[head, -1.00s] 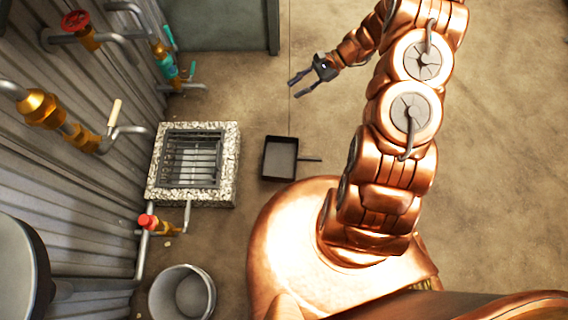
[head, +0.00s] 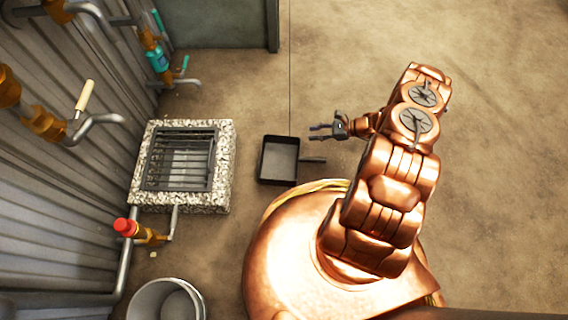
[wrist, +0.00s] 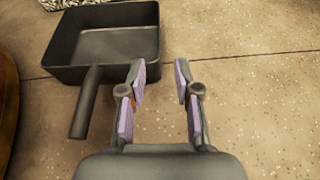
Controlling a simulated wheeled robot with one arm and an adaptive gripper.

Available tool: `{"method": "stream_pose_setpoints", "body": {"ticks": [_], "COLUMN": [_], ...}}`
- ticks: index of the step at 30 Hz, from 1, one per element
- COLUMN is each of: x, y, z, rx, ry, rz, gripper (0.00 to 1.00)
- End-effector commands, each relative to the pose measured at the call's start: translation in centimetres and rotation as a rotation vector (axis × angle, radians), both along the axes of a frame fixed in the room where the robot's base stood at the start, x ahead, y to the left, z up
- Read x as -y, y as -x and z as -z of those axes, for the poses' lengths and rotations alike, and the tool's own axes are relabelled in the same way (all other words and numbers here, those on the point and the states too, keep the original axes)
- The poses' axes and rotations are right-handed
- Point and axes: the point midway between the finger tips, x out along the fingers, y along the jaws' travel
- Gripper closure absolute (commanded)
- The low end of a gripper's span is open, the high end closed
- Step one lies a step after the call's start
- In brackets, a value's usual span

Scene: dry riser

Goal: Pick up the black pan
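The black pan (head: 279,160) is a square, deep pan lying upright on the floor, with its handle pointing right in the head view. In the wrist view the pan (wrist: 106,42) is at the upper left, and its handle (wrist: 87,103) points toward the camera. My gripper (head: 318,131) is above and just right of the pan in the head view, near the handle's end. In the wrist view my gripper (wrist: 160,80) has its two fingers apart with nothing between them. The handle lies left of the left finger, and no contact shows.
A stone-edged drain with a metal grate (head: 182,160) is left of the pan. A red-capped valve (head: 140,232) and a grey bucket (head: 168,300) stand below it. Pipes run along the corrugated wall (head: 60,220) at left. The floor at right is clear.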

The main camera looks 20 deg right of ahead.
Motion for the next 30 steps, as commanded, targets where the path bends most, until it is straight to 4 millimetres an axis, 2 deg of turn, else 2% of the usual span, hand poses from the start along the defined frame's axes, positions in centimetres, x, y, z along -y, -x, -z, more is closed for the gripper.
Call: {"method": "stream_pose_setpoints", "body": {"ticks": [12,20,30], "x": [-4.5,-5.9,-9.6], "y": [-1.8,-2.4,-3.9], "z": [2.5,3.0,4.7], "rx": [-0.001,-0.002,-0.002], "ry": [-0.003,-0.002,-0.004], "rz": [0.002,0.002,0.002], "gripper": [0.68,0.68,0.68]}}
